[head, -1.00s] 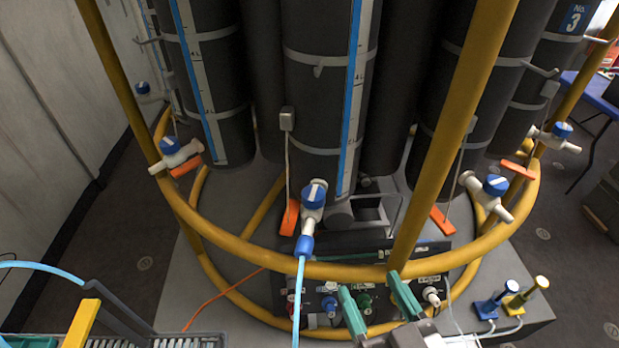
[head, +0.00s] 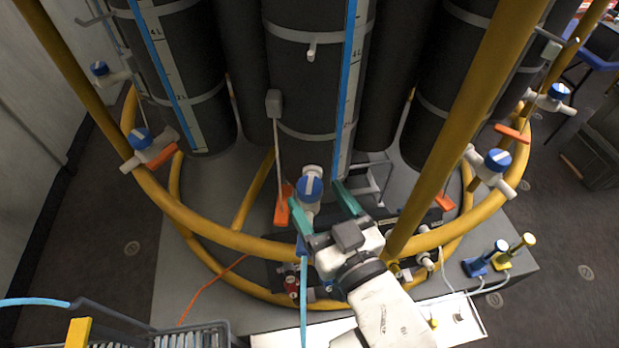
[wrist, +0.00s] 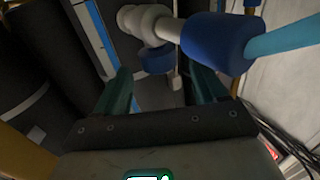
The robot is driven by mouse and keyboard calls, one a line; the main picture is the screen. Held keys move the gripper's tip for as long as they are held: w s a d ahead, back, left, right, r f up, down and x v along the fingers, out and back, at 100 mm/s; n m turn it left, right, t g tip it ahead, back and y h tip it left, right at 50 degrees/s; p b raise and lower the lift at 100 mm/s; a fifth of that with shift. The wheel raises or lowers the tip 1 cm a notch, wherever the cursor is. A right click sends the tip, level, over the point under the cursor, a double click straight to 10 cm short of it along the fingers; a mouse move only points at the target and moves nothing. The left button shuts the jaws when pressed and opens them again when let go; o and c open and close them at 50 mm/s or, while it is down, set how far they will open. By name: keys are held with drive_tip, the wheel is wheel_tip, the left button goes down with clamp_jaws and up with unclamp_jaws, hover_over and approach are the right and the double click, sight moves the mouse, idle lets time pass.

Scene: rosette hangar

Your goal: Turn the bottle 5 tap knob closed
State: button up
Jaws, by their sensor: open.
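The tap in front of the middle bottle has a blue round knob (head: 309,188) with a white mark, on a white body with a light blue hose running down from it. No number shows on this bottle, so I cannot tell that it is bottle 5. My gripper (head: 318,196) is open, its two green fingers reaching up around the tap area, one on each side. In the wrist view the blue knob (wrist: 156,62) hangs under the white tap body (wrist: 150,22), beyond and between the open fingers (wrist: 158,92). I cannot tell whether either finger touches it.
A yellow ring rail (head: 230,238) and a slanted yellow post (head: 452,130) stand close around my arm. Other blue-knobbed taps are at left (head: 140,138) and right (head: 497,160). Blue and yellow hose fittings (head: 487,262) stand on the base at right. A grey crate (head: 215,328) is at lower left.

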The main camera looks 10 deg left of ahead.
sight(315, 196)
drive_tip(key=shift+x, duration=1.95)
drive_tip(key=shift+c, duration=0.2)
drive_tip(key=c, duration=0.9)
